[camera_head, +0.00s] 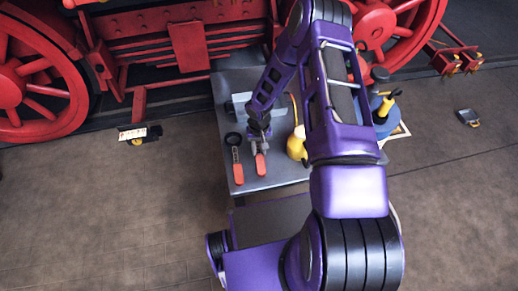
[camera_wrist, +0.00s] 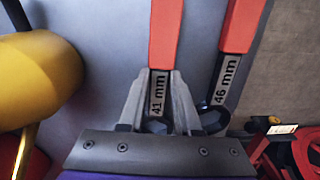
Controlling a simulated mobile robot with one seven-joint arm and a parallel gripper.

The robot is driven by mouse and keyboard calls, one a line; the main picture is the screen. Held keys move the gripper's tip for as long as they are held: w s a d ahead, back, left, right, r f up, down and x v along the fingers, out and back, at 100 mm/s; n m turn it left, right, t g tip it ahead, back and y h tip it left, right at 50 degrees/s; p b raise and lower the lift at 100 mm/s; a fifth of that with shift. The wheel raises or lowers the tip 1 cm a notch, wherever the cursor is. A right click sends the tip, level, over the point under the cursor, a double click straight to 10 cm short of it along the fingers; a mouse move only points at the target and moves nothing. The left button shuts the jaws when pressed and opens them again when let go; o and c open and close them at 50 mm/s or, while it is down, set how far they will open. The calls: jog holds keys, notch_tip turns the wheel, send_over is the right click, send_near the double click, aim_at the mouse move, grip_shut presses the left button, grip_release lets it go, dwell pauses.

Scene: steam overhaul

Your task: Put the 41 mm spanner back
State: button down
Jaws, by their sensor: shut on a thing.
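The 41 mm spanner (camera_wrist: 163,38) has a red-orange handle and a grey shank marked "41 mm". My gripper (camera_wrist: 160,82) is shut on its shank, with one finger on each side of the label. In the head view the spanner (camera_head: 261,166) shows its handle towards the near edge of the grey table (camera_head: 280,183), and my gripper (camera_head: 258,143) is at its far end. The spanner's head is mostly hidden by the gripper. I cannot tell whether the spanner touches the tabletop.
The 46 mm spanner (camera_wrist: 238,28) lies just right of it in the wrist view, and to the left in the head view (camera_head: 238,172). A yellow oil can (camera_head: 296,146) stands close on the other side. A blue container (camera_head: 384,121) stands further right. Red locomotive wheels (camera_head: 28,82) rise behind.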

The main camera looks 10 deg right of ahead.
jog(key=c, duration=0.5)
grip_release()
notch_tip(320, 180, up, 17)
jog(key=p, duration=0.3)
jog(key=shift+r, duration=0.2)
